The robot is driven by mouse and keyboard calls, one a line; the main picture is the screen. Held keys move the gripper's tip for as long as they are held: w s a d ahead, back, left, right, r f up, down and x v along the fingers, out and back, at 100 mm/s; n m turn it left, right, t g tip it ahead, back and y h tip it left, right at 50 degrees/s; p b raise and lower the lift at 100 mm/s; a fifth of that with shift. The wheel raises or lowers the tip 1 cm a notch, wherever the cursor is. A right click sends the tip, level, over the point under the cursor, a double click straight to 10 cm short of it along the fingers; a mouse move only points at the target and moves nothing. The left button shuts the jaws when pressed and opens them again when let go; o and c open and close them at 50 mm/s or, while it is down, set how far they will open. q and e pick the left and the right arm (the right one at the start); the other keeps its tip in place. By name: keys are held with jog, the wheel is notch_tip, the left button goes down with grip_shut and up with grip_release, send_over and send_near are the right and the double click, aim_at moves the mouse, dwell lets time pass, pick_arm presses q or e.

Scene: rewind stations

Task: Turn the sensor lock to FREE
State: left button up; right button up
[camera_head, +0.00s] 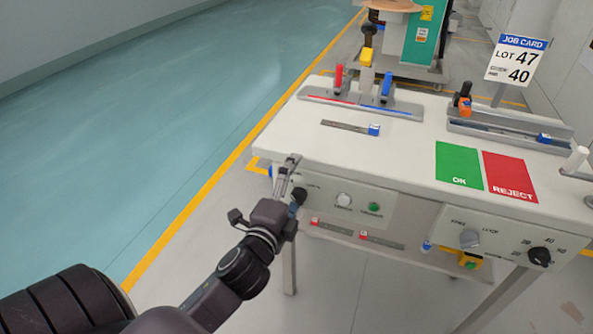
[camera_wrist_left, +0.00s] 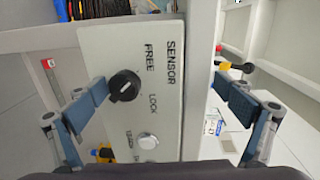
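The sensor lock knob (camera_wrist_left: 125,86) is a round black knob with a short white mark on the SENSOR panel (camera_wrist_left: 170,130). The labels FREE and LOCK stand beside it, with the picture turned sideways. I cannot tell for sure which label the mark points to. In the head view the knob (camera_head: 299,196) sits at the panel's left end. My left gripper (camera_head: 287,176) is in front of that end. In the left wrist view its fingers (camera_wrist_left: 163,92) are spread wide, with the knob between them, nearer the left finger; no contact shows. My right gripper is out of view.
A white button (camera_head: 344,200) and green button (camera_head: 374,207) share the panel. A second panel to the right holds a grey knob (camera_head: 469,239) and black dial (camera_head: 540,256). The worktop (camera_head: 400,150) above carries racks and green and red mats. Floor at left is clear.

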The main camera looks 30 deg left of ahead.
pick_arm(q)
jog(key=shift+s+r, duration=0.1)
jog(key=shift+r, duration=0.7)
jog(key=shift+c, duration=0.8)
jog(key=shift+s+d, duration=0.1)
jog(key=shift+s, duration=0.1)
jog(key=shift+c, duration=1.1)
jog(key=shift+s+f, duration=0.2)
jog(key=shift+s, duration=0.2)
jog(key=shift+c, duration=1)
jog(key=v, duration=0.3)
jog(key=shift+r, duration=0.1)
jog(key=shift+c, duration=1.4)
jog(key=shift+f+b+v, duration=0.2)
jog(key=shift+b+v, duration=0.05)
jog(key=shift+v, duration=0.65)
jog(key=shift+f+b+v, duration=0.2)
jog(key=shift+v, duration=0.7)
jog(key=shift+f+b+v, duration=0.2)
jog(key=shift+b+v, duration=0.05)
jog(key=shift+v, duration=0.65)
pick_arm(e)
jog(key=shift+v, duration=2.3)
